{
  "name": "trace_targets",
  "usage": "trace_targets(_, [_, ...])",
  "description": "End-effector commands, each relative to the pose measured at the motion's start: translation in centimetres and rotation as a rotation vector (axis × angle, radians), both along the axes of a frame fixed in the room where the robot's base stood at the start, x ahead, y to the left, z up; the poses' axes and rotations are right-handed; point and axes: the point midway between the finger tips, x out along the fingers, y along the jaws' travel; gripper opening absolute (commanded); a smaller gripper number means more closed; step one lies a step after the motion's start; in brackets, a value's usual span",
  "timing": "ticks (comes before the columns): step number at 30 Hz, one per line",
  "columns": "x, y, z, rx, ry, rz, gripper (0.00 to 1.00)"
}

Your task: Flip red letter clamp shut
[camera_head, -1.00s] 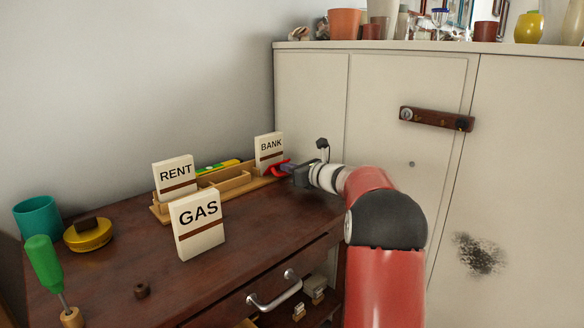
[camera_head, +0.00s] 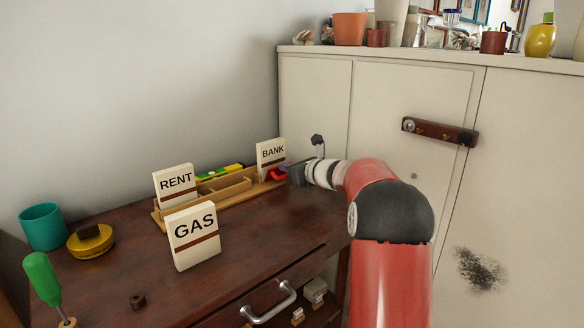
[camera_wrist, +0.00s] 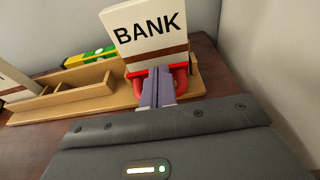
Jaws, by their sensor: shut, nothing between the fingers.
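The red letter clamp (camera_wrist: 182,80) sits at the right end of the wooden letter rack (camera_wrist: 95,108), at the foot of the upright BANK letter (camera_wrist: 148,28). In the head view the red clamp (camera_head: 276,174) shows just left of my gripper. My gripper (camera_wrist: 157,72) is shut and empty. Its fingertips are at the front of the clamp, between its red side arms, and hide its middle. I cannot tell whether they touch it. The gripper also shows in the head view (camera_head: 284,172), low over the rack's right end.
A RENT letter (camera_head: 175,185) stands at the rack's left end and a GAS letter (camera_head: 194,237) stands in front. A teal cup (camera_head: 42,227), a yellow tin (camera_head: 90,243) and a green-handled tool (camera_head: 41,278) are at left. A pale cabinet (camera_head: 400,90) stands behind.

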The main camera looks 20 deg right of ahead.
Motion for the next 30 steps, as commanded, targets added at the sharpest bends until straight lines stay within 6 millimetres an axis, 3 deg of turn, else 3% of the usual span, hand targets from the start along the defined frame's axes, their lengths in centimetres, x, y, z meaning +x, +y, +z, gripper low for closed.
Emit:
trace_targets(8, [1.0,0.4,1.0,0.0,-0.001,0.002,0.0])
trace_targets(30, [1.6,0.6,1.2,0.0,0.0,0.001,0.0])
